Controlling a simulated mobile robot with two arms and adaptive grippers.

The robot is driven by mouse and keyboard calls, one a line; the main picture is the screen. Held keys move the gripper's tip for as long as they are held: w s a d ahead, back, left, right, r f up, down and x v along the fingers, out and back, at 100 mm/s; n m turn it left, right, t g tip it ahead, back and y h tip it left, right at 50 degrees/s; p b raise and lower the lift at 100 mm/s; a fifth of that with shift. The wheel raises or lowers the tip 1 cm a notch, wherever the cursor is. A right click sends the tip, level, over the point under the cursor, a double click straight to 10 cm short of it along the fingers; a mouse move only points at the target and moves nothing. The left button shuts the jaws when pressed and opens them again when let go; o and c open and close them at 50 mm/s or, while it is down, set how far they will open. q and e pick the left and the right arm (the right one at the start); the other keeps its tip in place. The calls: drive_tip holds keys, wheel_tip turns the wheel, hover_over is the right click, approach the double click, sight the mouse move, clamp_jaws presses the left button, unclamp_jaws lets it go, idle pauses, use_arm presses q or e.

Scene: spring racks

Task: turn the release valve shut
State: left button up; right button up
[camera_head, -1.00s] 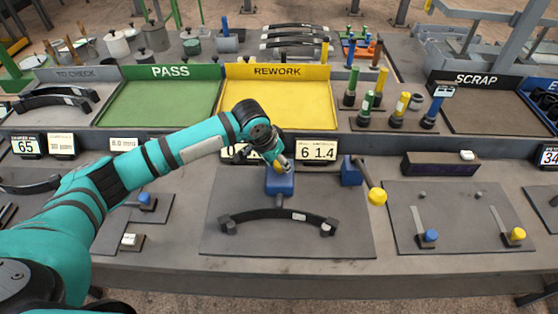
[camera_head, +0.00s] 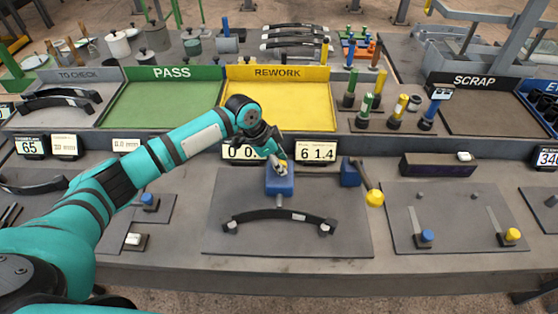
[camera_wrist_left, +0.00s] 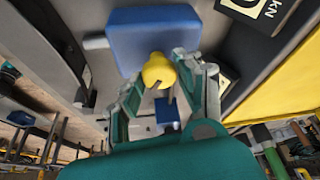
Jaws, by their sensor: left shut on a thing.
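The release valve appears to be the small yellow knob (camera_wrist_left: 158,70) at a blue block (camera_wrist_left: 152,38) in the left wrist view. The blue block also shows in the head view (camera_head: 280,184), but there the gripper hides the knob. My left gripper (camera_head: 281,166) is at the top of this block, its fingers on either side of the knob in the left wrist view (camera_wrist_left: 158,84), shut on it. A curved dark spring (camera_head: 279,214) lies on the grey plate in front of the block. My right gripper is not in view.
A lever with a yellow ball (camera_head: 375,198) stands at a second blue block (camera_head: 350,173) to the right. Two displays (camera_head: 316,151) stand behind. The yellow REWORK tray (camera_head: 280,100) is further back. The plate's front part (camera_head: 270,245) is clear.

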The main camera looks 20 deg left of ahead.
use_arm(q)
drive_tip(key=m+b, duration=0.1)
drive_tip(key=m, duration=0.1)
drive_tip(key=shift+w+m+g+h, duration=0.15)
drive_tip(key=shift+m+g+h, duration=0.15)
drive_tip(key=shift+m+g, duration=0.1)
drive_tip(key=m+g+b, duration=0.1)
drive_tip(key=m, duration=0.1)
drive_tip(key=shift+m, duration=0.4)
drive_tip(key=m+g+b, duration=0.1)
drive_tip(key=m+b, duration=0.2)
drive_tip(key=m, duration=0.1)
drive_tip(key=shift+w+g, duration=0.1)
drive_tip(key=shift+g, duration=0.3)
drive_tip(key=shift+m+g+b, duration=0.3)
drive_tip(key=shift+m+b, duration=0.45)
drive_tip(key=shift+m, duration=0.35)
drive_tip(key=shift+r, duration=0.15)
drive_tip(key=o, duration=1.1)
drive_tip(key=shift+o, duration=0.2)
